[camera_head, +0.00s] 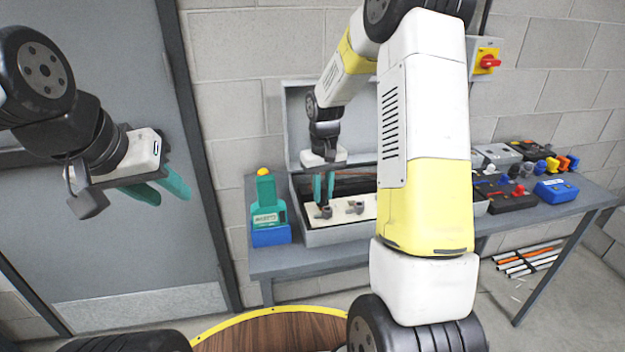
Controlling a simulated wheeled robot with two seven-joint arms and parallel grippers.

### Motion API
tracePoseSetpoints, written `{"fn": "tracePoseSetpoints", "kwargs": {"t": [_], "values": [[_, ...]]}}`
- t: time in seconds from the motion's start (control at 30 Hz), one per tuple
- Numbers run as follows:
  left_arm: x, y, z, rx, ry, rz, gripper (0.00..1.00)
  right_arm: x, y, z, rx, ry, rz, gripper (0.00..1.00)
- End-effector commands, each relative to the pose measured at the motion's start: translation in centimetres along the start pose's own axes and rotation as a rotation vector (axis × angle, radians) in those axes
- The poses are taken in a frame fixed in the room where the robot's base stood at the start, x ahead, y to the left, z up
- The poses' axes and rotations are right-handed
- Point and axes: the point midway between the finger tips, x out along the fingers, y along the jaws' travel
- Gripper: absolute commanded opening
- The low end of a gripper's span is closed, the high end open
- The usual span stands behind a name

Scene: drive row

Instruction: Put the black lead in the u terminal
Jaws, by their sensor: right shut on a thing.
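An open grey terminal box (322,237) stands on the bench, with a pale panel (374,206) inside that carries grey terminals (355,207). My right gripper (323,200) points down into the box over the left part of the panel, close above a grey terminal. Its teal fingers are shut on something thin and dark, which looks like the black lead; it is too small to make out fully. The terminal letters cannot be read. My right arm hides the right part of the box. My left gripper (170,196) is open and empty in front of the door, far from the box.
A teal tester with a yellow knob (265,207) stands on a blue block left of the box. Several small dark and blue devices (555,190) cover the bench's right side. The lid stands up behind the box. A red switch (488,62) is on the wall.

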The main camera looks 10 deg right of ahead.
Motion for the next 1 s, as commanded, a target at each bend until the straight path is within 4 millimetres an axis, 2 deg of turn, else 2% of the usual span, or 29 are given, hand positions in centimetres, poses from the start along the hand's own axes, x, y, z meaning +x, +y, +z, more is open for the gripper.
{"fn": "tracePoseSetpoints", "kwargs": {"t": [0.43, 0.77, 0.8, 0.9, 1.0], "values": [[0.0, 0.0, 0.0, 0.0, 0.0, 0.0, 0.36, 1.4, 0.0, 0.0, 0.0, 0.0, 0.0, 0.0], [0.0, 0.0, 0.0, 0.0, 0.0, 0.0, 0.36, 1.5, 0.0, 0.0, 0.0, 0.0, 0.0, 0.0], [0.0, 0.0, 0.0, 0.0, 0.0, 0.0, 0.36, 1.5, 0.0, 0.0, 0.0, 0.0, 0.0, 0.28], [0.0, 0.0, 0.0, 0.0, 0.0, 0.0, 0.36, 1.5, 0.0, 0.0, 0.0, 0.0, 0.0, 0.46], [0.0, 0.0, 0.0, 0.0, 0.0, 0.0, 0.36, 1.5, 0.0, 0.0, 0.0, 0.0, 0.0, 0.46]]}}
